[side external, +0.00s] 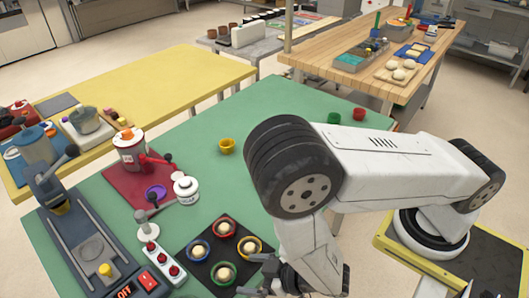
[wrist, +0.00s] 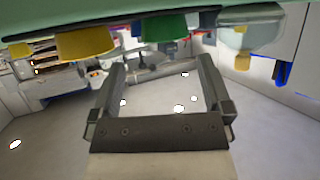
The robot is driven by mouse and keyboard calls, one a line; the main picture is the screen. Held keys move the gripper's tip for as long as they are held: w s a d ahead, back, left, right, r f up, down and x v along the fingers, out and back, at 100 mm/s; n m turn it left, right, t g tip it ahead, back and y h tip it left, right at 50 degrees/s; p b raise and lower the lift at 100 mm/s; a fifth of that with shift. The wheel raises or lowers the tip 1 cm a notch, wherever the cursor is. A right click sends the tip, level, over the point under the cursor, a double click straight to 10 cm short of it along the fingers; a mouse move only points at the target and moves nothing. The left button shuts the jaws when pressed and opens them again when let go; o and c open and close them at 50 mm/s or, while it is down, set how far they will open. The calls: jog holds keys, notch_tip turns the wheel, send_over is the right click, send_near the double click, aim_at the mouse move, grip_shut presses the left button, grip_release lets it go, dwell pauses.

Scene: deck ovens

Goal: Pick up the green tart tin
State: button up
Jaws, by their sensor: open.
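A green tart tin (side external: 223,274) with a pale ball in it sits at the front of a black tray (side external: 198,270) on the green table. Red (side external: 224,227), blue (side external: 199,250) and yellow (side external: 249,247) tins with pale balls share the tray. My gripper (side external: 262,274) is low, just right of the green tin, partly cut off by the lower edge. In the wrist view, my gripper (wrist: 160,90) is open with nothing between its fingers. A green shape (wrist: 166,27) and a yellow one (wrist: 86,42) show beyond them; I cannot tell which things these are.
A yellow cup (side external: 227,146), another green cup (side external: 334,118) and a red cup (side external: 359,113) stand farther back. The table's middle is mostly clear.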

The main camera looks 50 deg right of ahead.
aim_at(215, 272)
jog(key=shift+s+a, duration=0.1)
jog(key=shift+s, duration=0.2)
jog(key=shift+f, duration=0.1)
jog(key=shift+r+x, duration=0.2)
jog(key=shift+x, duration=3.7)
jog(key=shift+a, duration=0.1)
jog(key=shift+c, duration=0.2)
jog(key=c, duration=1)
jog(key=shift+r, duration=0.1)
notch_tip(215, 272, up, 10)
